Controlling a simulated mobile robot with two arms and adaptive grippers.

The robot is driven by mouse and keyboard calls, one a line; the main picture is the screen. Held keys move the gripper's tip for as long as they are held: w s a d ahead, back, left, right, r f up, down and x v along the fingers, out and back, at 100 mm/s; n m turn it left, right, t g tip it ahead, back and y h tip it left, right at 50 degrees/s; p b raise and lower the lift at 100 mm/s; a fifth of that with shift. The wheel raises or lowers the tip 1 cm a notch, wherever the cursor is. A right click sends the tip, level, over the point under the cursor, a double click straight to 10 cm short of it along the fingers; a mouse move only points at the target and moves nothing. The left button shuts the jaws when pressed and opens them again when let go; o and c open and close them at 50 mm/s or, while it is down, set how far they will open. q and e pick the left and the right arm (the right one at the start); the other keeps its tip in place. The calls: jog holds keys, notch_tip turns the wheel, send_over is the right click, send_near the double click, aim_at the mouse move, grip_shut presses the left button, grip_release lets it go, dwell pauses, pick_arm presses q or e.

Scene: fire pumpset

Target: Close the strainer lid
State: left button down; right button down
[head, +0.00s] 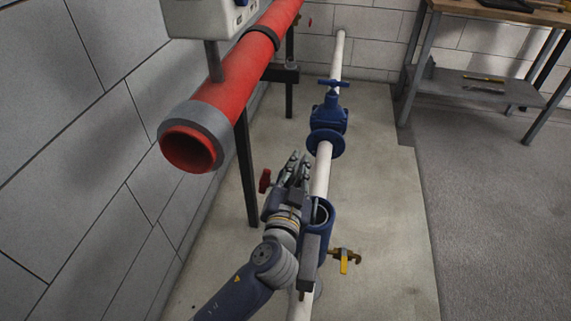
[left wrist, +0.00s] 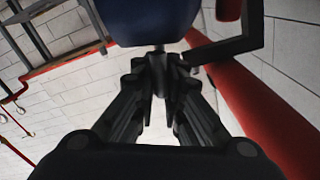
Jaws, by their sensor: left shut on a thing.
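The strainer (head: 326,232) is a blue upright body on the white pipe, and its round top stands open in the head view. My left gripper (head: 297,165) is just left of and beyond that opening, with its fingers pointing away from me. In the left wrist view the fingers (left wrist: 158,95) are closed together around a thin grey stem. The stem meets a blue part (left wrist: 150,22), which seems to be the strainer lid; the frame cuts it off. In the head view my gripper hides the lid and the grip. My right gripper is not in view.
A blue valve (head: 328,118) with a handwheel sits farther along the white pipe (head: 322,170). A large red pipe (head: 225,95) runs above on the left. A yellow-handled tap (head: 345,258) sticks out right of the strainer. The floor to the right is clear; a workbench (head: 480,75) stands behind.

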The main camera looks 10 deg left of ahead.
pick_arm(q)
jog(key=shift+d+r, duration=0.25)
jog(key=shift+d, duration=0.4)
jog(key=c, duration=1.7)
grip_release()
jog(key=shift+f, duration=0.15)
notch_tip(320, 180, up, 10)
jog(key=shift+r, duration=0.15)
